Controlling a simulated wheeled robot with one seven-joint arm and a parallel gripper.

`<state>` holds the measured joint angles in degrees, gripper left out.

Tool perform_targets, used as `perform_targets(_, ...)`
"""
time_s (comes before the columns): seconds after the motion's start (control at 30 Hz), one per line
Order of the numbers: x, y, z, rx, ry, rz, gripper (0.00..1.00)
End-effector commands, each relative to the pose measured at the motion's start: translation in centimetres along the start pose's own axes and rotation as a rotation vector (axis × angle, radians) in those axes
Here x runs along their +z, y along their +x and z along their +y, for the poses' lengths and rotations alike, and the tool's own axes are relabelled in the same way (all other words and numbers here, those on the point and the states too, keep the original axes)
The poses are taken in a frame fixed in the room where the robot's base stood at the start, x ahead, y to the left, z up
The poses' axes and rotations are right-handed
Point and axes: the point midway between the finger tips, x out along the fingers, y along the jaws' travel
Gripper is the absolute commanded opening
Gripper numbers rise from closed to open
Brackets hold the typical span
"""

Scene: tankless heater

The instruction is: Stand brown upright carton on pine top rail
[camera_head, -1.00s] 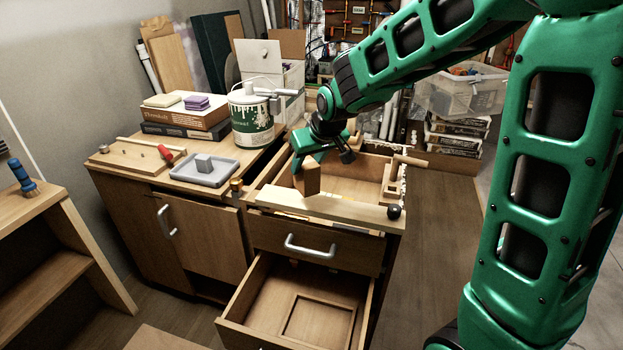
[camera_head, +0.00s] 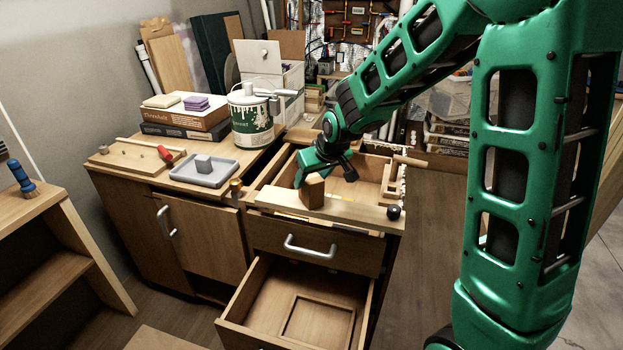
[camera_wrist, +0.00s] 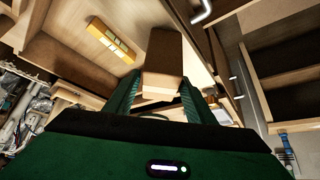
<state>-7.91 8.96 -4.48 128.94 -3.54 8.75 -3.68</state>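The brown carton (camera_head: 313,192) is upright, at the left half of the pine top rail (camera_head: 358,212) above the upper drawer. Its lower end overlaps the rail, but I cannot tell whether it bears on it. My gripper (camera_head: 305,178) comes down from behind, its fingers close on the carton's sides. In the wrist view the carton (camera_wrist: 165,50) lies between the two fingertips (camera_wrist: 160,85), with no clear gap. The contact faces are partly hidden.
A dark ball knob (camera_head: 394,212) stands at the rail's right end. The open lower drawer (camera_head: 262,315) juts out below. A paint can (camera_head: 250,118) and a grey tray (camera_head: 205,177) stand on the left cabinet. A yellow level (camera_wrist: 108,40) lies near the carton in the wrist view.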

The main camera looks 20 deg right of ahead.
Motion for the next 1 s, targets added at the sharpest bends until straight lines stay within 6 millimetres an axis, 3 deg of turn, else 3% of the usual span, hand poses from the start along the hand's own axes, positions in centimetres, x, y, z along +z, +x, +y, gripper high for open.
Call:
perform_targets(0.47,-0.2,-0.9,-0.1,0.000,-0.001,0.002,0.57)
perform_targets(1.0,-0.2,-9.5,-0.1,0.000,-0.001,0.005,0.57)
